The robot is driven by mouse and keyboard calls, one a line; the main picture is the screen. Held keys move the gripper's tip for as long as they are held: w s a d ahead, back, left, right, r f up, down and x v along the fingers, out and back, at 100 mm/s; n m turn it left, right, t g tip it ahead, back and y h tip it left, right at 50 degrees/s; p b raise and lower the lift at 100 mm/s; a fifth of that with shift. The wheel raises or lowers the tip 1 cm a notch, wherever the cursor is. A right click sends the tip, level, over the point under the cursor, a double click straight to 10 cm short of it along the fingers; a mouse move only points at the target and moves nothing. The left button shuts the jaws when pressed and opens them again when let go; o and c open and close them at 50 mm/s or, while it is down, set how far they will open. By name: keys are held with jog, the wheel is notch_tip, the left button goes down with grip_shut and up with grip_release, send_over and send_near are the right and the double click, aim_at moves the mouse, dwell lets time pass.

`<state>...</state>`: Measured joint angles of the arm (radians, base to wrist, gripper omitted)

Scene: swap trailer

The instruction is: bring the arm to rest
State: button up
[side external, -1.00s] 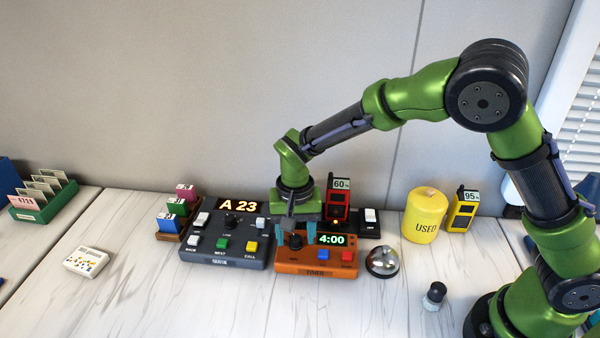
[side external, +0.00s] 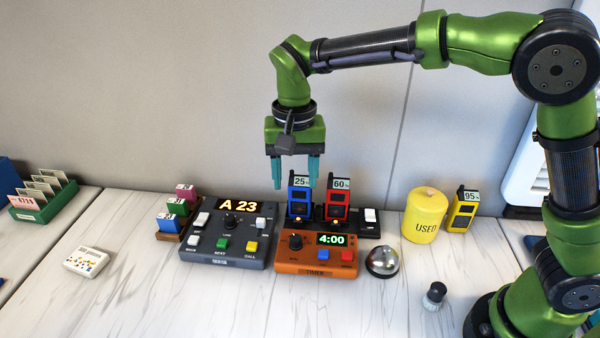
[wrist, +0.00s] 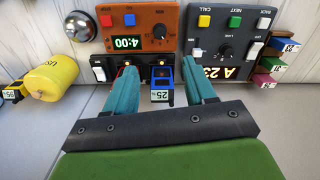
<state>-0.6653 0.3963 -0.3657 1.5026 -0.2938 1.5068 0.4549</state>
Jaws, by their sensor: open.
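My gripper (side external: 294,178) hangs in the air, pointing down, above the back of the orange timer box (side external: 316,262). Its two teal fingers are apart with nothing between them. In the side external view, a blue handset marked 25 (side external: 298,203) stands upright just behind and below the fingers. In the wrist view, the blue handset (wrist: 160,84) shows between the two fingers, apart from them. A red handset marked 60 (side external: 338,203) stands to its right, in the same black charger (side external: 371,236); in the wrist view a finger hides most of the red one.
A grey console reading A 23 (side external: 226,246) stands left of the timer box, which reads 4:00. A silver bell (side external: 382,261), a yellow USED canister (side external: 424,217) and a yellow handset (side external: 464,212) stand to the right.

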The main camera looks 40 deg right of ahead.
jog(key=shift+r, duration=0.95)
jog(key=s+d+r+n+t+y, duration=0.2)
jog(key=s+d+t, duration=0.5)
jog(key=s+d, duration=0.6)
jog(key=s+r+n, duration=0.1)
jog(key=s, duration=0.3)
jog(key=shift+s+d, duration=0.2)
jog(key=shift+d, duration=0.15)
jog(key=shift+c, duration=0.3)
